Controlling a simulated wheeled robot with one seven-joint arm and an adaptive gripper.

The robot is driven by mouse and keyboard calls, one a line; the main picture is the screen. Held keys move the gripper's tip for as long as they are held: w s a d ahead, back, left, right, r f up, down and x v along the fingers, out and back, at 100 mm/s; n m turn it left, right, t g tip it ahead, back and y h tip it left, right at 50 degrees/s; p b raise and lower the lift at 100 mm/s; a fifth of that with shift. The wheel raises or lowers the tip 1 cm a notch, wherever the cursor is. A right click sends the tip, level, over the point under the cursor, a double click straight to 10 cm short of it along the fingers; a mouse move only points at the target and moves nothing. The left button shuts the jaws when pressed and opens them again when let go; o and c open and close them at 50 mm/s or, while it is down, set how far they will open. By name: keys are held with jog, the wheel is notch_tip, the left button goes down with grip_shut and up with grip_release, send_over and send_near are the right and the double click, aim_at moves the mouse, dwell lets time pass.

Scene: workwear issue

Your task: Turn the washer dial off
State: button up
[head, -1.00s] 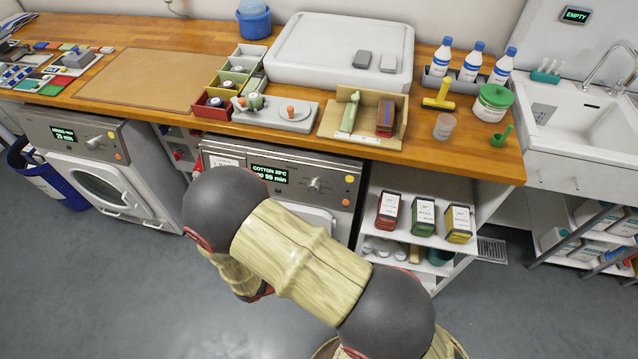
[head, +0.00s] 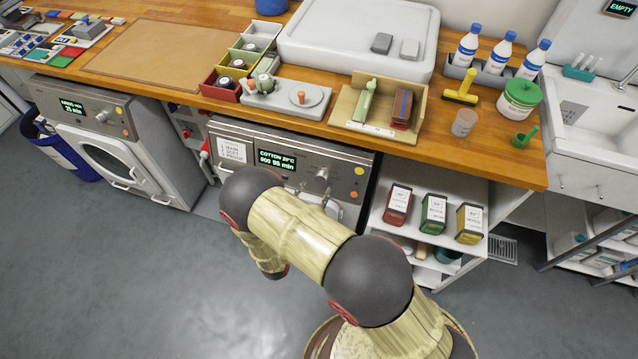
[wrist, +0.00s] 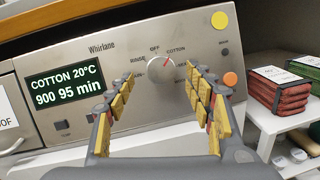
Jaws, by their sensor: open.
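The washer dial (wrist: 158,69) is a round grey knob on the washer's control panel (wrist: 120,55). Its red mark points up and right, toward COTTON; OFF is at the top of the ring. The display (wrist: 64,85) reads COTTON 20°C, 900, 95 min. My gripper (wrist: 162,72) is open, with one yellow-padded finger on each side of the dial in the wrist view. I cannot tell whether the fingers touch it. In the head view the dial (head: 322,173) shows just above my fingers, and my arm hides part of the washer front.
A yellow button (wrist: 220,20) and an orange button (wrist: 231,79) sit right of the dial. A shelf with red, green and yellow boxes (head: 433,213) stands right of the washer. A second machine (head: 110,140) stands left. The wooden worktop (head: 330,115) overhangs the panel.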

aim_at(320, 181)
jog(key=shift+x, duration=1.85)
jog(key=shift+c, duration=0.4)
jog(key=c, duration=1.1)
jog(key=n, duration=0.2)
jog(key=n+t+y+p, duration=0.1)
jog(key=n, duration=0.2)
jog(key=shift+s+d+n+y, duration=0.1)
jog(key=shift+d+n+y, duration=0.05)
jog(key=shift+n+y, duration=0.15)
jog(key=n+y+p, duration=0.2)
jog(key=n, duration=0.3)
jog(key=shift+n, duration=0.4)
jog(key=o, duration=1.2)
jog(key=shift+c, duration=0.2)
